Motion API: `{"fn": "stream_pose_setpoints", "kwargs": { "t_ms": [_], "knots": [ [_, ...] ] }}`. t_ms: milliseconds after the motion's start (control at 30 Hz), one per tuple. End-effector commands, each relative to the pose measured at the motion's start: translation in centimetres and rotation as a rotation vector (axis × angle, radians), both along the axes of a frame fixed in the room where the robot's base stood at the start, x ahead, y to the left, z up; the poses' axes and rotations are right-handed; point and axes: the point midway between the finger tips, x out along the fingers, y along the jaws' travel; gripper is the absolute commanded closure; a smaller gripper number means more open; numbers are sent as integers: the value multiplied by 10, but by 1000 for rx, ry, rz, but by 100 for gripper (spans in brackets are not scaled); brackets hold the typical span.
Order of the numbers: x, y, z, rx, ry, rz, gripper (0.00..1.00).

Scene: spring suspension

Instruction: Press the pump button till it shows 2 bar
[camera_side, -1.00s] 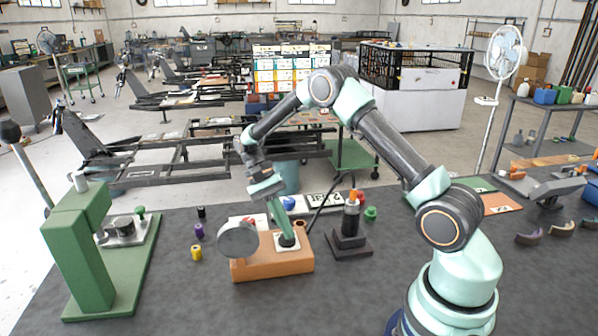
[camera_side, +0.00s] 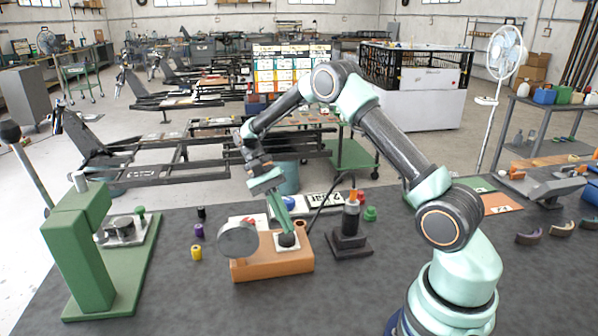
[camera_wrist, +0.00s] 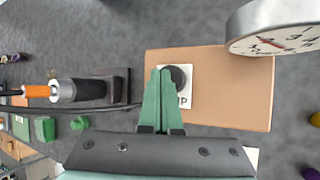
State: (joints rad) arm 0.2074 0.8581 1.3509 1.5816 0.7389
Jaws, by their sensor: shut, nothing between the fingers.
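The pump is an orange box (camera_side: 272,265) on the dark bench. It carries a round black button (camera_side: 287,240) on a white plate and a round gauge (camera_side: 237,240) at its left end. In the wrist view the button (camera_wrist: 178,75) shows just beside the fingertips, and part of the gauge dial (camera_wrist: 272,40) shows at top right, with a red needle. The dial is cut off and steeply angled, so I cannot read its value. My gripper (camera_side: 288,232) is shut and empty, pointing down at the button. I cannot tell whether its tips touch it.
A black stand with an orange-topped cylinder (camera_side: 351,215) is just right of the pump, with a cable. A green press (camera_side: 80,250) stands at left. Small purple (camera_side: 199,231) and yellow (camera_side: 196,252) pieces lie between. The front of the bench is clear.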

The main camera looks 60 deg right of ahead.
Motion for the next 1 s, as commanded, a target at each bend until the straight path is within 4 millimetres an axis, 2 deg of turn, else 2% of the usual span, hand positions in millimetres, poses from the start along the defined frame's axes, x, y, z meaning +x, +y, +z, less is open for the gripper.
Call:
{"fn": "stream_pose_setpoints", "kwargs": {
  "t_ms": [467,1000],
  "knots": [
    [0,0,7,0,0,0,100],
    [0,0,52,0,-1,0,100]
  ]
}}
